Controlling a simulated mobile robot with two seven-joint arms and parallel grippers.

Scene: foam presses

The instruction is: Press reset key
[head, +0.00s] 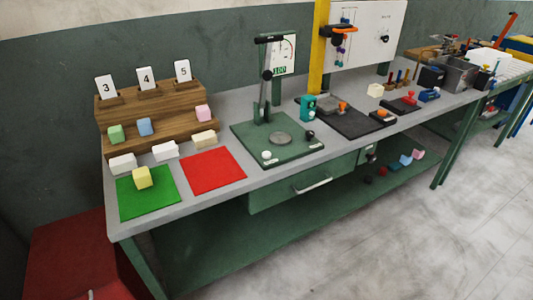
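No key is legibly marked as reset. A press with a dark green base (290,150) stands on the grey workbench, with an upright column, a dial panel (282,54) and a round grey plate (280,139). A white button (266,155) sits at its front left and a black knob (310,134) at its right. A small teal device (308,107) stands behind and to the right of this base. Neither of my grippers is in view.
A wooden stepped rack (150,115) holds cards 3, 4, 5 and coloured blocks. A green mat (150,203) with a yellow block (143,177) and a bare red mat (213,171) lie in front. A drawer (300,185) is below. Tools crowd the right; the floor at right is clear.

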